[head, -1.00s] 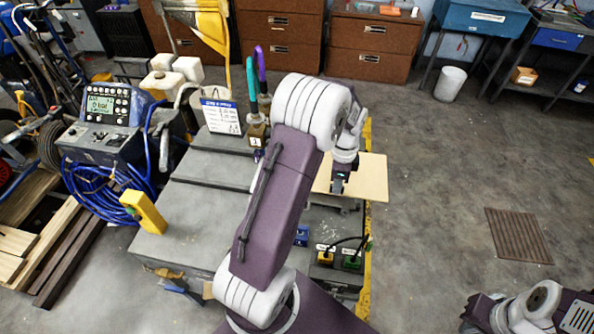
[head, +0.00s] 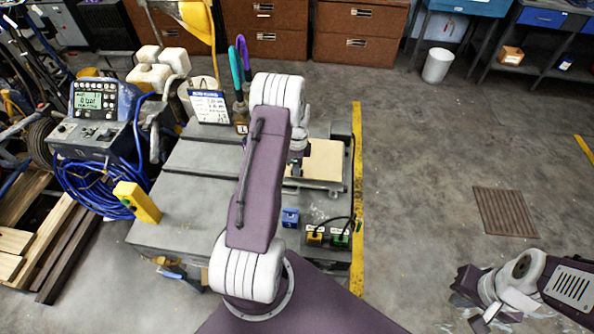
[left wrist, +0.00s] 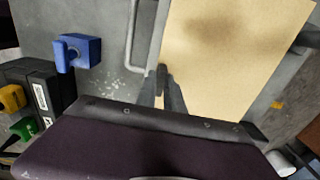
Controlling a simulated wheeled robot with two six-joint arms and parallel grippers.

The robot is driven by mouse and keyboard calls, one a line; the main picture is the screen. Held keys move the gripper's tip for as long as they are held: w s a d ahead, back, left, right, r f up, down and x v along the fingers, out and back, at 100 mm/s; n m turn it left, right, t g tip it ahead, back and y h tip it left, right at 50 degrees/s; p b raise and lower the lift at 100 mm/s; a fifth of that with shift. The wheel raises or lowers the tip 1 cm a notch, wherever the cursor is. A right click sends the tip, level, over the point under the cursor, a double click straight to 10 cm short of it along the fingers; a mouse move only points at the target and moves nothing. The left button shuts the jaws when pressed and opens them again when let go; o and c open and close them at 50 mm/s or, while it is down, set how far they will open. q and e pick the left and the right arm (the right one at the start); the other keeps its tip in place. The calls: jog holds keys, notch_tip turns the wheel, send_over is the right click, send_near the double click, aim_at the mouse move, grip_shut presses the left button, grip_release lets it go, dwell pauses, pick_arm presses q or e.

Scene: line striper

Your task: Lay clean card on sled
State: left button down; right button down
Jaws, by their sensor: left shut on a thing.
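The tan card (head: 325,160) lies flat at the right side of the grey bench, over a metal frame that seems to be the sled (head: 318,186). My left gripper (head: 296,168) is at the card's left part, partly hidden by my arm. In the left wrist view, its fingers (left wrist: 170,88) are closed on the near edge of the card (left wrist: 235,60), which shows a dark blurred patch. A metal handle loop (left wrist: 133,40) is beside the card there. I cannot tell whether the card touches the sled. My right gripper (head: 488,317) is low at the right, away from the bench.
A blue block (head: 290,217) and yellow and green connectors (head: 326,236) with black cables sit near the bench's front right. A yellow block (head: 137,201) and a blue device (head: 96,115) are at the left. A printed sign (head: 208,106) stands at the back.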

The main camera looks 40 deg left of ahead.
pick_arm(q)
notch_tip(320, 180, down, 2)
jog(key=shift+a+f, duration=0.1)
jog(key=shift+f, duration=0.15)
jog(key=c, duration=1.5)
grip_release()
jog(key=shift+o, duration=0.2)
